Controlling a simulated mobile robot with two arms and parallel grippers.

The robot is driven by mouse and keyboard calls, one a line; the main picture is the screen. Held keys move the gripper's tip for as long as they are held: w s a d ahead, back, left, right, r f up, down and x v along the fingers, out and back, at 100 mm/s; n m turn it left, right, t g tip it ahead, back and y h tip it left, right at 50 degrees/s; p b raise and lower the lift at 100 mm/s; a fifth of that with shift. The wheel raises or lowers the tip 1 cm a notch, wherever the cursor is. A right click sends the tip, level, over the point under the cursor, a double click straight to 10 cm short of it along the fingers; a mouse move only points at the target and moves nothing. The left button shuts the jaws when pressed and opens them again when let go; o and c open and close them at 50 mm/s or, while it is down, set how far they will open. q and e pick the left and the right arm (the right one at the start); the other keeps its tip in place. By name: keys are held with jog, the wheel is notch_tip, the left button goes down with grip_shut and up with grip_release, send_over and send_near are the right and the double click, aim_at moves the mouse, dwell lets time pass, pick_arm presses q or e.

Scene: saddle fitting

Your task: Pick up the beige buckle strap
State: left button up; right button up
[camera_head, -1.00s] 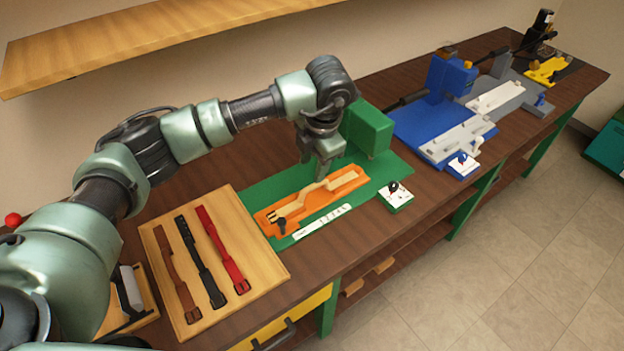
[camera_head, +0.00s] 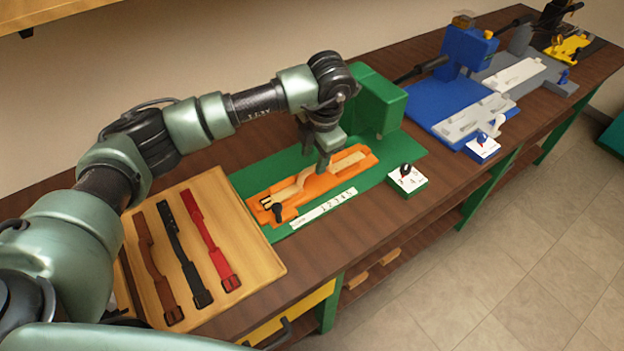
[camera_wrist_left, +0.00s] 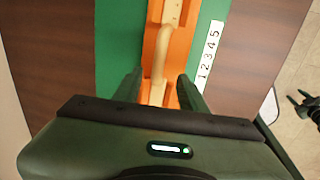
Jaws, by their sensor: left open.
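The beige buckle strap (camera_head: 291,188) lies in the orange holder (camera_head: 317,186) on the green base, its dark buckle toward the left end. It also shows in the left wrist view (camera_wrist_left: 161,60), running between the fingers. My left gripper (camera_head: 323,166) is over the strap's middle, pointing down, and partly hides it. In the left wrist view the left gripper (camera_wrist_left: 158,92) is open, with one finger on each side of the strap. I cannot tell the exact height of the fingertips above it. My right gripper is not in view.
A wooden board (camera_head: 262,256) with brown, black and red straps lies left of the green base (camera_head: 401,152). A green block (camera_head: 376,103) stands behind the holder. A numbered white strip (camera_head: 323,207) and a small control box (camera_head: 407,181) are in front. Blue and grey stations stand farther right.

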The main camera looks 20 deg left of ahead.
aim_at(311, 168)
pick_arm(q)
jog(key=shift+w+a+f+p, duration=0.1)
jog(key=shift+a+f+p, duration=0.1)
jog(key=shift+f+p, duration=0.45)
jog(key=f, duration=0.1)
jog(key=f+p, duration=0.1)
jog(key=f, duration=0.2)
jog(key=shift+w+a, duration=0.25)
jog(key=shift+a, duration=0.1)
jog(key=shift+w+f+p, duration=0.1)
jog(key=shift+f+p, duration=0.2)
jog(key=shift+f, duration=0.15)
jog(key=shift+c, duration=0.3)
grip_shut()
